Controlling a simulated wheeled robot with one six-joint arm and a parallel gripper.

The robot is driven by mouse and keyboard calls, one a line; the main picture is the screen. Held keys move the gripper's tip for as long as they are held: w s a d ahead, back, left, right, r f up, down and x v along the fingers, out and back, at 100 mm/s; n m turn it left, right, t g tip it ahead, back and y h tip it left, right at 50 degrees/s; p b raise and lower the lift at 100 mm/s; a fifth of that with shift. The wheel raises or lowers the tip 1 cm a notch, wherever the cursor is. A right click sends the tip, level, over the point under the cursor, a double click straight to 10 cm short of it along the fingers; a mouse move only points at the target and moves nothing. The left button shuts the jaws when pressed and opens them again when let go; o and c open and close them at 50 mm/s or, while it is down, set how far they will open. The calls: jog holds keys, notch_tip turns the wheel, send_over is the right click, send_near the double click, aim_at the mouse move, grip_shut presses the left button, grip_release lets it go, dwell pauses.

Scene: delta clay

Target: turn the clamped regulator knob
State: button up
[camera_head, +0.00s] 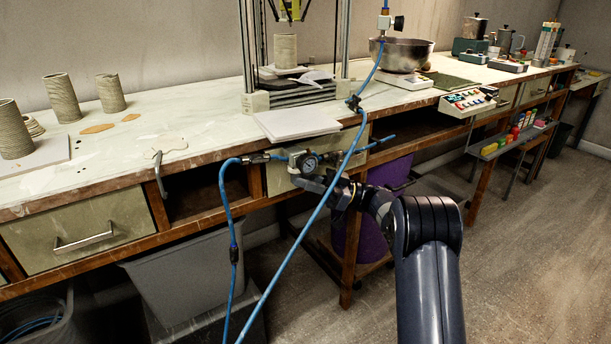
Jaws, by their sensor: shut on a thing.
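The regulator (297,157), a small pale body with a round dial gauge (310,164), sits at the front edge of the workbench, in line with blue air hose fittings. My gripper (306,182) reaches in from the right, just below the gauge, and is shut on the regulator knob. The knob is mostly hidden by the jaws, so its angle cannot be told. My dark arm comes up from the lower right.
Blue hoses (232,205) hang in front of the bench, one crossing close by my gripper. A purple bin (376,215) and a grey bin (185,275) stand below. The workbench (205,130) holds clay cylinders (61,97) and a steel bowl (402,54). Floor at right is clear.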

jog(key=shift+r+n, duration=0.2)
jog(key=shift+n, duration=0.1)
jog(key=o, duration=0.7)
jog(key=shift+f, duration=0.1)
jog(key=b+v, duration=0.2)
jog(key=v, duration=0.8)
jog(key=shift+w+d+f, duration=0.2)
jog(key=shift+d+f, duration=0.05)
jog(key=shift+d, duration=0.05)
jog(key=shift+r, duration=0.1)
